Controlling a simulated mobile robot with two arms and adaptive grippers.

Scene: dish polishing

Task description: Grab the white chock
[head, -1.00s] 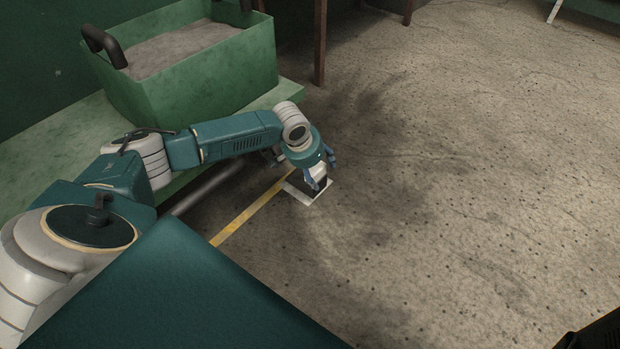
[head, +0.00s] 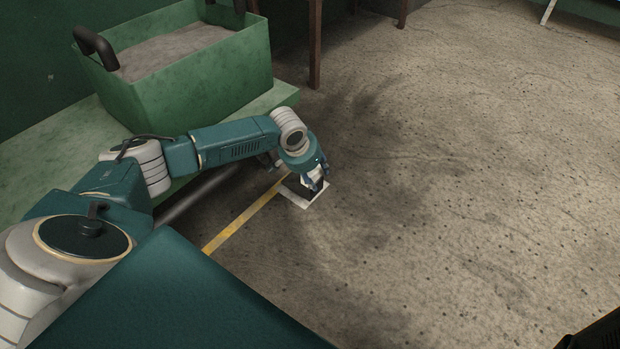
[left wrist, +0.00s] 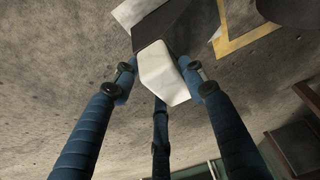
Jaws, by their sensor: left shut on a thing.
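The white chock (left wrist: 160,72) is a pale faceted block between the blue fingers of my left gripper (left wrist: 158,82) in the left wrist view. The gripper is shut on it. In the head view my left gripper (head: 314,180) is low over the floor at the white-edged marking, and its fingers hide most of the chock (head: 311,178). A dark patch lies right behind the chock in the wrist view. I cannot tell whether the chock still touches the floor. My right gripper is not in view.
A white-bordered floor marking (head: 300,203) lies under the left gripper, with a yellow line (head: 240,222) running from it. A green bin (head: 190,85) with grey contents stands on a green ledge (head: 70,150) at left. The concrete floor (head: 470,190) to the right is clear.

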